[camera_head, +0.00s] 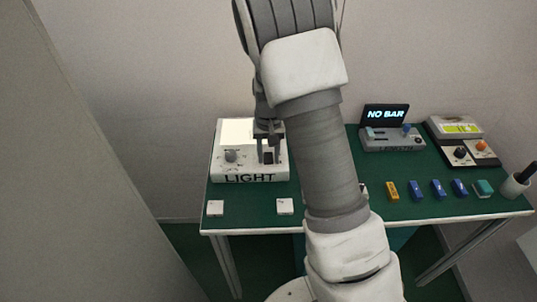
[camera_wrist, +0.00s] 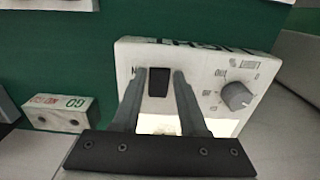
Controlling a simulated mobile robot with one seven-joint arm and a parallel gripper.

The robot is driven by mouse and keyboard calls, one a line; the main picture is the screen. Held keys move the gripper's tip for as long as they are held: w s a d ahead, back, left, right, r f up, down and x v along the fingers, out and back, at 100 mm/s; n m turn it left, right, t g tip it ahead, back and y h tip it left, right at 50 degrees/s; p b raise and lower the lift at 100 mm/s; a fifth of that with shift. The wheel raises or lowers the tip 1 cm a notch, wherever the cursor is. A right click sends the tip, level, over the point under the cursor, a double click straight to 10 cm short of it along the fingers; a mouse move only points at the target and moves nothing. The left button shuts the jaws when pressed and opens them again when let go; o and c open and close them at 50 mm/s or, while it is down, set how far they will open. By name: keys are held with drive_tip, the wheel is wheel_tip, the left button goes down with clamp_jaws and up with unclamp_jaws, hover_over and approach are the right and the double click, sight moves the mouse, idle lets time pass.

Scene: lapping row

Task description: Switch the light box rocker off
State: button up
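The white light box (camera_head: 250,177), marked LIGHT, stands at the left of the green table. Its top panel (camera_head: 236,131) looks bright white, and a bright patch (camera_wrist: 160,123) shows between my fingers in the wrist view. The black rocker (camera_wrist: 158,82) is on the box's face, beside a grey knob (camera_wrist: 236,96); the knob also shows in the head view (camera_head: 231,156). My gripper (camera_head: 268,157) is over the rocker side of the box. In the wrist view my gripper (camera_wrist: 159,73) has its fingers apart and empty, one on each side of the rocker. Contact cannot be told.
Two small white blocks (camera_head: 215,208) (camera_head: 285,206) lie before the box. A grey device (camera_head: 392,140) with a NO BAR display (camera_head: 386,114), another device (camera_head: 461,143), several coloured blocks (camera_head: 415,190) and a cup (camera_head: 515,186) are at right. My arm hides the table's middle.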

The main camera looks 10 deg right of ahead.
clamp_jaws()
drive_tip(key=shift+w+r, duration=0.1)
drive_tip(key=shift+r, duration=0.05)
drive_tip(key=shift+w+d+r+g+p, duration=0.15)
drive_tip(key=shift+g+p, duration=0.45)
drive_tip(key=shift+p, duration=0.5)
drive_tip(key=shift+w+g+y+p, duration=0.2)
drive_tip(key=shift+g+y+p, duration=0.1)
drive_tip(key=shift+g+p, duration=0.55)
drive_tip(key=shift+o, duration=1.8)
unclamp_jaws()
